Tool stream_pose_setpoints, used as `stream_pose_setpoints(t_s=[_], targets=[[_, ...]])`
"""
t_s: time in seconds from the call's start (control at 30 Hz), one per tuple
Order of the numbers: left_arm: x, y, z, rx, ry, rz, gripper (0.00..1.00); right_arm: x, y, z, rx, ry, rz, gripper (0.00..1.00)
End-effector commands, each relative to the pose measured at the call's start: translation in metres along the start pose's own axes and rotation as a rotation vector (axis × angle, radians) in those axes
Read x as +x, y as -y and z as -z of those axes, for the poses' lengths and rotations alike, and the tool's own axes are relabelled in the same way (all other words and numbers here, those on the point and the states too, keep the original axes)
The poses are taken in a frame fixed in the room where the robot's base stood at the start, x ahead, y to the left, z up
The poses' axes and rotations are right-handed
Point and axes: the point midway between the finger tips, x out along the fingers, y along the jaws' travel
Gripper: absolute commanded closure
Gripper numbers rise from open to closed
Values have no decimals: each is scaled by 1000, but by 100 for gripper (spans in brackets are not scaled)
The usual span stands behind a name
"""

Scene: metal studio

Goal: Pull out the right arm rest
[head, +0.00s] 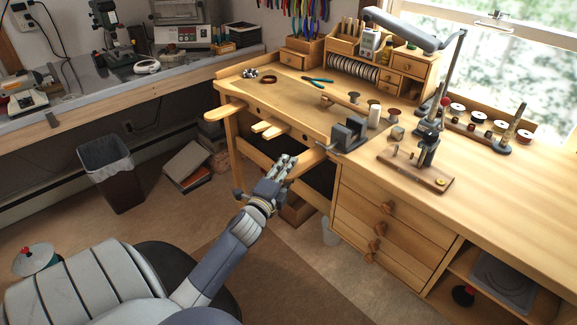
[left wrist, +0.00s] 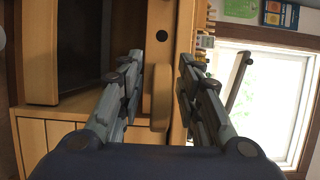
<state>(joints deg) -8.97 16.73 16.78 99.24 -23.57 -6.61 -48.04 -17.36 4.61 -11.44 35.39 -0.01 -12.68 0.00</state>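The jeweler's bench (head: 300,100) has a wooden arm rest (head: 226,112) jutting from its front edge at the left. The right arm rest (head: 309,158) is a pale wooden piece at the front edge, just below the vise, partly hidden by my left gripper (head: 287,163). In the left wrist view, the right arm rest (left wrist: 160,98) shows end-on between the two fingers of my left gripper (left wrist: 161,62). The fingers are apart, with a visible gap on each side of the wood. My right gripper is in neither view.
A bench pin (head: 268,128) juts out between the arm rests. A grey vise (head: 349,132) stands at the bench edge close above my gripper. Drawers (head: 385,225) with knobs are to the right. The carpet before the bench has free room.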

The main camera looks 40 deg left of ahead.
Motion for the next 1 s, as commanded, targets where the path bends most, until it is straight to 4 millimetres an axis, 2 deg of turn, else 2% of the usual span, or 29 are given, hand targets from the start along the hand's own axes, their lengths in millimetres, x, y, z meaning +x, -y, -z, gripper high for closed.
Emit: stream_pose_setpoints(t_s=[0.2, 0.47, 0.63, 0.87, 1.0], targets=[[14, 0, 0, 0, 0, 1, 68, -1, 4, 7, 2, -12, 4, 68], [15, 0, 0, 0, 0, 0, 68, -1, 4, 7, 1, -11, 4, 68], [14, 0, 0, 0, 0, 0, 100, -1, 3, 7, 1, -10, 3, 68], [16, 0, 0, 0, 0, 0, 100, -1, 0, 6, -1, -9, -1, 68], [26, 0, 5, -1, 0, 1, 100, 0, -2, 5, -1, -7, -2, 68]])
